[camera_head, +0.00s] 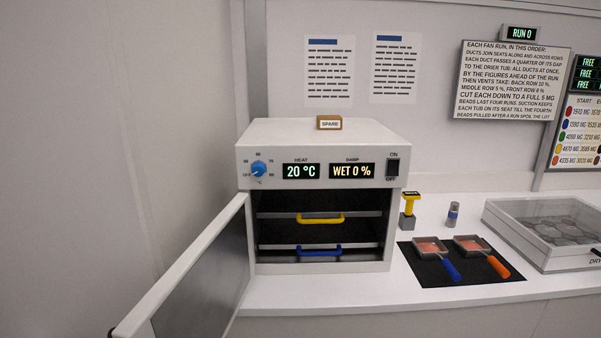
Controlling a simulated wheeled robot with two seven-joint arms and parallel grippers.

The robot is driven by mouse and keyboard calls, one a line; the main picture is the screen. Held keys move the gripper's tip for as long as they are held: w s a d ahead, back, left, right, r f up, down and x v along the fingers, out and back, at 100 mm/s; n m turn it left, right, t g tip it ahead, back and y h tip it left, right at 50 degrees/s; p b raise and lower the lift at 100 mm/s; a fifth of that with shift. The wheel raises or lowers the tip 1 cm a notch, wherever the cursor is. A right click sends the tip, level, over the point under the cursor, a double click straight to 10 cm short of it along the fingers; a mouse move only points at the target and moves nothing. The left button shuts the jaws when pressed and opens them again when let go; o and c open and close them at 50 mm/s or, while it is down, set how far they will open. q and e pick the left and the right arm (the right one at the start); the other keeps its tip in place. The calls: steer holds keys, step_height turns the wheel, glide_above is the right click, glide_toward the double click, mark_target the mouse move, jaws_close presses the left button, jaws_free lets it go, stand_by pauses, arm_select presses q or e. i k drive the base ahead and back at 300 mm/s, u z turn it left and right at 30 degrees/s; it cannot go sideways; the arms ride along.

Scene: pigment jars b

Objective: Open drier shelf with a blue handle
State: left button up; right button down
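The white drier (318,153) stands on the counter with its door (190,290) swung open to the left. Its displays read 20 °C and WET 0 %. Inside are two shelves. The upper shelf has a yellow handle (320,219). The lower shelf has a blue handle (319,251), close above the drier floor. Both handles sit within the cavity, and both shelves look pushed in. Neither of my grippers shows in the head view.
Right of the drier are a yellow-topped stand (408,208), a small vial (453,214), and a black mat (462,270) with two handled trays. A lidded glass case (545,234) stands farther right. The counter strip (340,292) before the drier is clear. The open door blocks the left side.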

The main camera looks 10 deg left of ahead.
mark_target(354, 232)
steer(key=z, duration=0.3)
steer(key=k, duration=0.35)
steer(key=z, duration=1.25)
steer(key=i, duration=1.65)
steer(key=u, duration=0.9)
